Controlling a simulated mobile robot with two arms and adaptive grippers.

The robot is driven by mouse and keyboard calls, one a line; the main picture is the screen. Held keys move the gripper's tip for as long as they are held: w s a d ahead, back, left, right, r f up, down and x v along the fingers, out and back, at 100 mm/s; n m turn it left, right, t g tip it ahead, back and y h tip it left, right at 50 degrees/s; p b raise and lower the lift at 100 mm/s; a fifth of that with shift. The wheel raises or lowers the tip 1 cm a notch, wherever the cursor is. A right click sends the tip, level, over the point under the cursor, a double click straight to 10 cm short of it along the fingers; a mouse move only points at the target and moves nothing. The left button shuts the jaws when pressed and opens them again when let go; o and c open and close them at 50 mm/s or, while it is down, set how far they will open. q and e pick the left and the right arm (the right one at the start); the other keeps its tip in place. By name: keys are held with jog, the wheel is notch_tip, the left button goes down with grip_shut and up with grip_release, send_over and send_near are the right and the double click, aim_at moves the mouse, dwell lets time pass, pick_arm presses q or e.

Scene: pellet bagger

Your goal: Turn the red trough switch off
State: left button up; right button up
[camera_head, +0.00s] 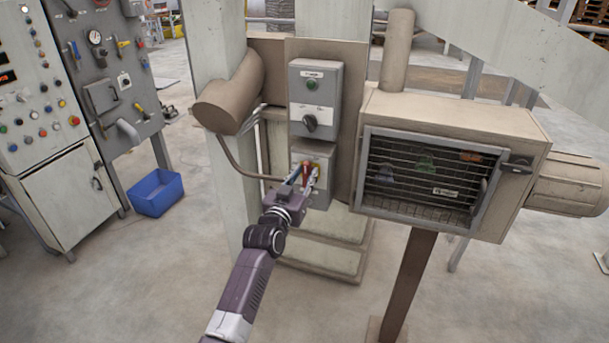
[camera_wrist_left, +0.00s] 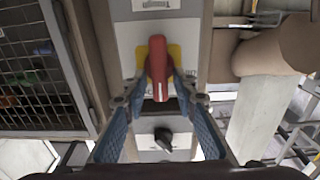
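The red trough switch (camera_head: 308,169) is on the lower grey box of the post panel. In the left wrist view, which is upside down, its red handle (camera_wrist_left: 156,62) lies roughly along the picture's vertical over a yellow plate (camera_wrist_left: 174,55). My left gripper (camera_head: 303,178) is at the switch and partly covers it in the head view. In the left wrist view the blue fingers of my left gripper (camera_wrist_left: 160,90) are apart, one on each side of the handle, with gaps showing. My right gripper is not in view.
Above the red switch is a grey box (camera_head: 325,84) with a green button and a black knob (camera_head: 311,122). A mesh-fronted housing (camera_head: 455,120) stands close on the right. A curved pipe (camera_head: 230,152) runs on the left. A blue bin (camera_head: 156,192) is on the floor.

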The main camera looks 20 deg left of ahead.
pick_arm(q)
grip_shut()
jog(key=shift+r+n, duration=0.1)
jog(key=shift+n, duration=0.2)
jog(key=n, duration=0.2)
jog(key=shift+a+n, duration=0.15)
jog(key=shift+n, duration=0.15)
jog(key=n, duration=0.4)
jog(key=shift+a+n+p, duration=0.25)
jog(key=shift+n+p, duration=0.05)
jog(key=shift+p, duration=0.05)
jog(key=n, duration=0.6)
jog(key=f+n, duration=0.1)
jog(key=n, duration=0.3)
jog(key=shift+a, duration=0.25)
